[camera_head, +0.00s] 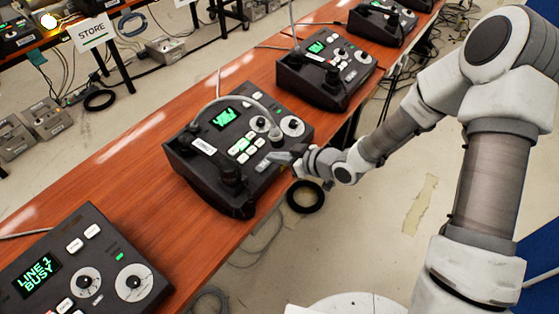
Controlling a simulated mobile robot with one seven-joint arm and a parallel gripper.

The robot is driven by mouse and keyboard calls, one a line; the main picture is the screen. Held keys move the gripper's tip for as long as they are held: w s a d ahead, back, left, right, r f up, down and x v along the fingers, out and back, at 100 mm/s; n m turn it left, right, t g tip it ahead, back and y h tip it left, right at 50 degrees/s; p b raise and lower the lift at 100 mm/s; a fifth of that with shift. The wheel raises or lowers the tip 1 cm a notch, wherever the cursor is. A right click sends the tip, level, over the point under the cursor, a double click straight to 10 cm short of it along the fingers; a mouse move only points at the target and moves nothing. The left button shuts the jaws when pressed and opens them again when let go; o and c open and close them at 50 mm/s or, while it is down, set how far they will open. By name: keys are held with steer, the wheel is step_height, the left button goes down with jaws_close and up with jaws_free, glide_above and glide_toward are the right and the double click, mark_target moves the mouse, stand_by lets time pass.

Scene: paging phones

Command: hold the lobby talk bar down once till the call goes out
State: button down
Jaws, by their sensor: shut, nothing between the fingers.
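A black paging phone (245,185) stands on the wooden bench in the middle of the view. It has a lit green screen (224,117), several white keys, two round white dials, a gooseneck microphone and a white label (203,146) too small to read. I cannot tell from the label whether this is the lobby phone. My gripper (280,158) is shut and empty, low over the phone's right front edge. A small pale bar (263,165) lies just left of the fingertips. I cannot tell whether they touch it. The fingertips are small and partly blend with the console.
Another phone (75,265) at lower left shows "LINE 1 BUSY". More phones, one of them close behind (325,72), stand farther along the bench (130,185). A black ring (304,197) and cables lie below the bench edge.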

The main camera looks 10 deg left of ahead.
steer(key=p+v, duration=0.1)
steer(key=v, duration=0.9)
steer(key=shift+w+r, duration=0.15)
steer(key=shift+r, duration=0.15)
